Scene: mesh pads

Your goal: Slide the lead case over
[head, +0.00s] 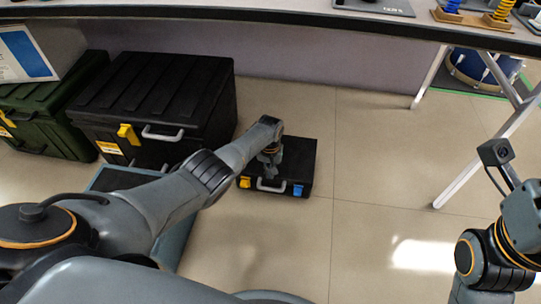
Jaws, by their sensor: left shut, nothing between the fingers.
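A small black case (300,155) lies on the tiled floor near the middle of the head view. It has a grey handle, a yellow latch and a blue latch on its front side. I cannot tell for sure that this is the lead case. My left gripper (269,172) is shut and empty, pointing down at the left part of this small case. It hides part of the lid, and I cannot tell if it touches. My right arm shows at the right edge, but its gripper is out of view.
A large black case (165,88) with a yellow latch and grey handle stands left, beside a green case (38,125). A workbench (270,14) crosses the top, with a white leg on the right. Floor (370,170) right of the small case is clear.

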